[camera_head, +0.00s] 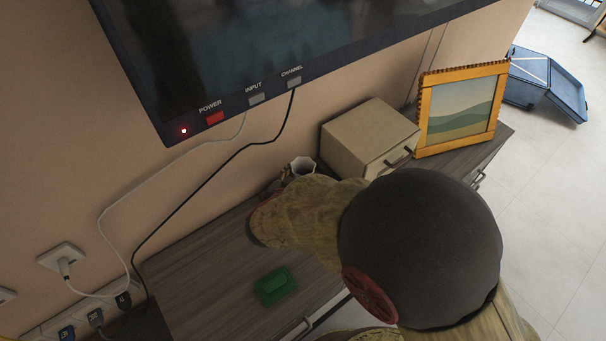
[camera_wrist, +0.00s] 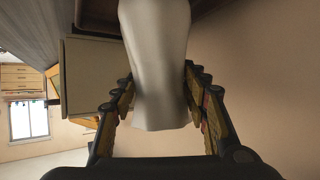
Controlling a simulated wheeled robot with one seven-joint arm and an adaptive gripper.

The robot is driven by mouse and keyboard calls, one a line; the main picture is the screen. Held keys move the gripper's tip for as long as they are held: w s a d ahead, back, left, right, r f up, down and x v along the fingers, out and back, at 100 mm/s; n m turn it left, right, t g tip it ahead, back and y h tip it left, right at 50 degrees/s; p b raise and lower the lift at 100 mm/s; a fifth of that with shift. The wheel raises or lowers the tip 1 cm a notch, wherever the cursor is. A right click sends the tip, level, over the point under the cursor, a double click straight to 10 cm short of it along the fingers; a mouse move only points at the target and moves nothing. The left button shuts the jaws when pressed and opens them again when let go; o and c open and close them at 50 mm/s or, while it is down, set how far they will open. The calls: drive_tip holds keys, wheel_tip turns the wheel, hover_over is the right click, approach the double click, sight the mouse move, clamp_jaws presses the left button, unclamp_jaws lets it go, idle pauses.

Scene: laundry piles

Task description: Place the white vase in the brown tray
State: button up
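The white vase (camera_head: 304,165) shows in the head view at the back of the wooden desk by the wall, upright with its opening up; my arm hides its lower part. In the wrist view the vase (camera_wrist: 160,70) fills the space between the two fingers of my gripper (camera_wrist: 160,88), its rim at the lower end of the picture. The fingers stand along both its sides, at or very near its surface; I cannot tell if they press on it.
A beige box with a handle (camera_head: 362,135) and a framed picture (camera_head: 459,108) stand right of the vase. A green object (camera_head: 276,285) lies on the desk (camera_head: 205,270). A screen (camera_head: 290,60) hangs above, with cables along the wall. A blue container (camera_head: 545,85) is on the floor.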

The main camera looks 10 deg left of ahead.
drive_tip(key=o, duration=0.5)
drive_tip(key=p+v, duration=0.4)
drive_tip(key=v, duration=0.8)
drive_tip(key=shift+r, duration=0.15)
